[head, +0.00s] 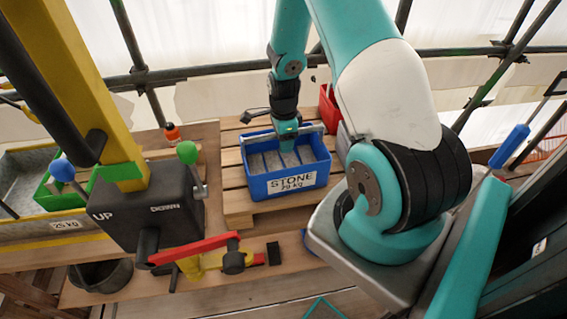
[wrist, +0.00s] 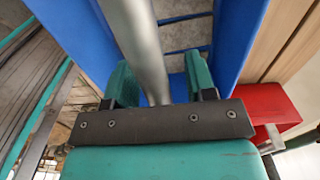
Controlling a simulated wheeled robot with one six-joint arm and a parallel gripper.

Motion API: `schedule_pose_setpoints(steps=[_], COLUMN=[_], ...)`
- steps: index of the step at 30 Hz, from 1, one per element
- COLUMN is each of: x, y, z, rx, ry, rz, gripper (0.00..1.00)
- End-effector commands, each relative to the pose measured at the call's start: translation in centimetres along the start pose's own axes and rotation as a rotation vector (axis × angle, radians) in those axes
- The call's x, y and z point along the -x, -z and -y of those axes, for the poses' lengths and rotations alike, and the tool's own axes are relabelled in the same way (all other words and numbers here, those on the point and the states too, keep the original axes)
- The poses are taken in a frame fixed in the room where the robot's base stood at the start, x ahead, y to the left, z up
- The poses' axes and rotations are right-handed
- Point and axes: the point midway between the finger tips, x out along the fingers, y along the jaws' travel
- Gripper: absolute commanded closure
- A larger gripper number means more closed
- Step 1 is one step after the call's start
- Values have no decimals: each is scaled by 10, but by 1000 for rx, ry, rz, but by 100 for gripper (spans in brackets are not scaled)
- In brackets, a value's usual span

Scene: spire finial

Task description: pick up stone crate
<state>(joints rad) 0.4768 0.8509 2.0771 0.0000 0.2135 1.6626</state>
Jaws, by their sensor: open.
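The stone crate (head: 265,186) is a blue open box labelled STONE, standing upright on a wooden pallet. Its grey handle bar (head: 313,128) spans the top, and grey slabs show inside. My gripper (head: 289,150) reaches down over the crate at the handle. In the wrist view the blue crate walls (wrist: 238,40) show on both sides. The grey handle bar (wrist: 143,40) runs between the two teal fingers of my gripper (wrist: 160,78). The fingers are apart; whether either touches the bar I cannot tell.
A red container (head: 327,108) stands close behind the crate at right; it also shows in the wrist view (wrist: 266,108). A dark UP/DOWN lever box (head: 150,215) on a yellow post is at left. A green crate (head: 48,190) labelled 25 kg is farther left.

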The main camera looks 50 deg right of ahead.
Motion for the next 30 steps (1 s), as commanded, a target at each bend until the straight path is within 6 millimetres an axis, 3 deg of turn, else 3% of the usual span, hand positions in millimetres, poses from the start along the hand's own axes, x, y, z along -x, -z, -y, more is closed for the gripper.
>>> schedule_pose_setpoints(steps=[5, 8, 12, 30], x=[0, 0, 0, 0], y=[0, 0, 0, 0], z=[0, 0, 0, 0], rx=[0, 0, 0, 0], ry=[1, 0, 0, 1], rz=[0, 0, 0, 0], gripper=[50, 68, 100, 100])
